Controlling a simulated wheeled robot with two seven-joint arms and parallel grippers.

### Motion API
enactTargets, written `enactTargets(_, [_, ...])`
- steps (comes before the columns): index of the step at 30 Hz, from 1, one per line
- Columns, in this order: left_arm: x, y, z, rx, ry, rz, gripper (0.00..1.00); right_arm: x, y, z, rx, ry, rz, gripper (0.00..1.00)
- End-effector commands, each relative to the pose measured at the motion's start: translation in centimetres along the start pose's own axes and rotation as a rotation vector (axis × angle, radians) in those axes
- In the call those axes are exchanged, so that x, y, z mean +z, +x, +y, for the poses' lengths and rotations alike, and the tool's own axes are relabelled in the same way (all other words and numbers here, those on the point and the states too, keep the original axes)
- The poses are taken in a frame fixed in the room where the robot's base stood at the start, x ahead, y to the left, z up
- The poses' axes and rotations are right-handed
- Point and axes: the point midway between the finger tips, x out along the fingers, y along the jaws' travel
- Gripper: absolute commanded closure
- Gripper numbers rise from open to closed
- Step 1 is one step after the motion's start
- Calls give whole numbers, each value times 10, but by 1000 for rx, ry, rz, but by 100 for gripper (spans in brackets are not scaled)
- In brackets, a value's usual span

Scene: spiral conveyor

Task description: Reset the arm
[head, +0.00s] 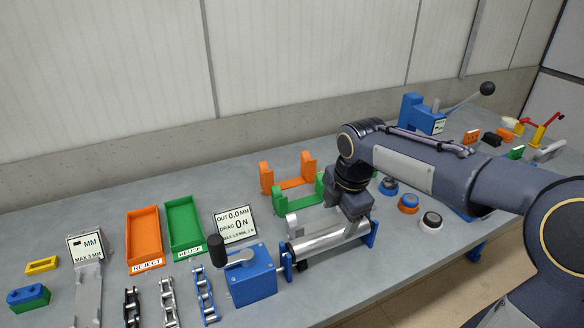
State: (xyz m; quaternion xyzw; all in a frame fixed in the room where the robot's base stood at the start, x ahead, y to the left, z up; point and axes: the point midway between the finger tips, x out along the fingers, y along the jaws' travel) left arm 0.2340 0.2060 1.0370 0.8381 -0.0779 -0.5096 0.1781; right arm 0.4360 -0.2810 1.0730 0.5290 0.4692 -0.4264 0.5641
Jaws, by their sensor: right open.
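My right arm comes in from the right and bends down over the middle of the bench. My right gripper (347,215) points down just above a silver roller (330,240), near its right half. The jaws are open, and the fingertips are partly hidden, so I cannot tell whether they touch the roller. The roller lies between blue end supports, beside a blue block with a black-knobbed crank (252,277). My left gripper does not show.
An orange REJECT tray (145,209) and a green REUSE tray (184,202) lie at the left. Orange (290,184) and green (281,202) cradles stand behind the roller. Several chains lie at the front. Several round knobs (408,202) and a blue lever press (424,115) are to the right.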

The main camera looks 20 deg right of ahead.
Motion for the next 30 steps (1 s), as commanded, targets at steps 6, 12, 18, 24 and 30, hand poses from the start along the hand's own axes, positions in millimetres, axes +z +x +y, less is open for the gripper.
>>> enactTargets(6, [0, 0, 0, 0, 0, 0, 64, -4, -7, -16, 19, 115, 20, 30])
enactTargets(12, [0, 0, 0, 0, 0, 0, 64, -28, -25, -89, 78, 702, 156, 30])
enactTargets(18, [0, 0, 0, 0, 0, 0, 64, -64, -19, -161, 55, 1366, 358, 30])
enactTargets(24, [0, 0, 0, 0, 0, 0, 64, -87, -6, -195, -10, 1734, 483, 30])
enactTargets(30, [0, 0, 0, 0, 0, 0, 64, -91, -3, -199, -28, 1799, 503, 30])
